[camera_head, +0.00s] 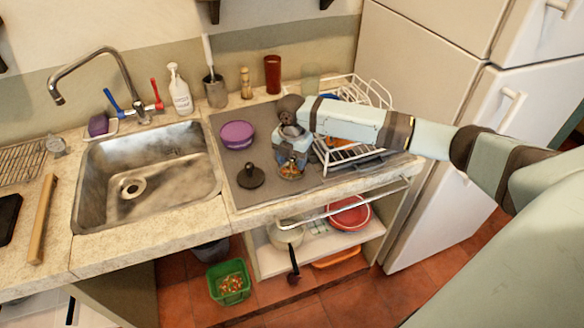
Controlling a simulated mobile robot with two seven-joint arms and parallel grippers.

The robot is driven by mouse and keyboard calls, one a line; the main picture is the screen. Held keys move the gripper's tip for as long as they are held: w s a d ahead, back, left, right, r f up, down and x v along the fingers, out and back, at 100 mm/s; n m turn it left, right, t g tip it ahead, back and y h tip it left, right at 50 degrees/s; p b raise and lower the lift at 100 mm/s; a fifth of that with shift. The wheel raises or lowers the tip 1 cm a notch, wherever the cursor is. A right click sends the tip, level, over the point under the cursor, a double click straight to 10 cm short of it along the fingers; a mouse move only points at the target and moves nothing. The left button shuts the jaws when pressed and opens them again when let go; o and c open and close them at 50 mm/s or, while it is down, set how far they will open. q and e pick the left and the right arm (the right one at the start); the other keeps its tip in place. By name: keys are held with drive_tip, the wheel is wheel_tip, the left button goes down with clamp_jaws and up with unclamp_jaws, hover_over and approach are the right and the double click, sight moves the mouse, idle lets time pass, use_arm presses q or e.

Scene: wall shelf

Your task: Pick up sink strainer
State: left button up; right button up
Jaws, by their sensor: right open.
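A small round metallic item holding orange and yellow bits, which looks like the sink strainer (290,172), sits on the grey mat right of the sink. My right gripper (291,163) points down over it from above, with its jaws open around or just above it. The gripper hides part of it, and I cannot tell whether the fingers touch it. A dark round stopper-like piece with a knob (251,178) lies on the mat to its left. My left gripper is not in view.
A purple bowl (237,134) sits behind the stopper-like piece. A white dish rack (345,155) stands close to the right, partly under my right arm. The metal sink (170,165) is empty at left. A green bin (229,283) with scraps stands on the floor.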

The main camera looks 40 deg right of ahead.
drive_tip(key=shift+f, duration=0.75)
clamp_jaws()
drive_tip(key=shift+r, duration=0.15)
